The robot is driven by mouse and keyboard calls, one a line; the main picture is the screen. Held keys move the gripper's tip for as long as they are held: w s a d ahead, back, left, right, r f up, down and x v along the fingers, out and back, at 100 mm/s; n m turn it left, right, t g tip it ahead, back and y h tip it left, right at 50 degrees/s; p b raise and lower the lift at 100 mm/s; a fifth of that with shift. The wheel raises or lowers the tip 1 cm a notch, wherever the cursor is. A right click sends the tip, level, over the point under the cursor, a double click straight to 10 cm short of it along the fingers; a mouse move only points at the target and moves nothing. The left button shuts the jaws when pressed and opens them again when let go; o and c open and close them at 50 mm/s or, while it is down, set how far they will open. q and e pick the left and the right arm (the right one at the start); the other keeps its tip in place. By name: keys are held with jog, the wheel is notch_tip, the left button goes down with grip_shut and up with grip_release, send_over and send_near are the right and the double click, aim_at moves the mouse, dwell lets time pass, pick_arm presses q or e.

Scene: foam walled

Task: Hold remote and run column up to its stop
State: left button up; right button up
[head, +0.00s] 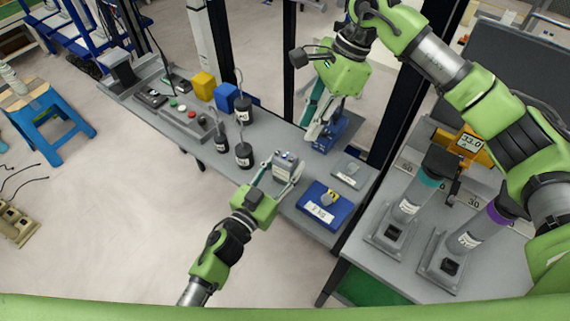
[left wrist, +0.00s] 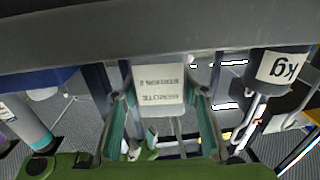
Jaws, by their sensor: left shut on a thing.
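The remote (head: 286,161) is a small grey box with a white label, over the front part of the grey bench. My left gripper (head: 281,174) is shut on it, one finger on each side. In the left wrist view the remote (left wrist: 158,85) sits between the teal finger pads of my left gripper (left wrist: 160,112), its label upside down. My right gripper (head: 318,135) points down at a blue fixture (head: 331,131) behind the remote. I cannot tell whether its fingers are open or closed on it. I cannot make out which upright is the column.
A blue case (head: 324,206) lies right of the remote. Black weights (head: 243,155) stand to its left, with yellow (head: 204,85) and blue blocks behind. A control panel (head: 185,118) lies farther left. Dark posts rise behind the bench. Clear cylinders (head: 408,206) stand on the right table.

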grip_shut()
dwell(0.8)
jog(key=shift+s+a+r+n+t+y, duration=0.15)
jog(key=shift+s+a+r+t+y, duration=0.15)
jog(key=shift+a+t+y, duration=0.4)
jog(key=shift+s+a+r+n+t+y, duration=0.1)
jog(key=shift+s+a+r+t+y, duration=0.25)
jog(key=shift+t+y, duration=0.55)
jog(key=shift+s+a+r+n+t+y, duration=0.2)
jog(key=shift+a+t+y, duration=0.45)
jog(key=shift+t, duration=0.25)
send_near(279, 155)
jog(key=shift+x, duration=2)
jog(key=shift+a, duration=0.1)
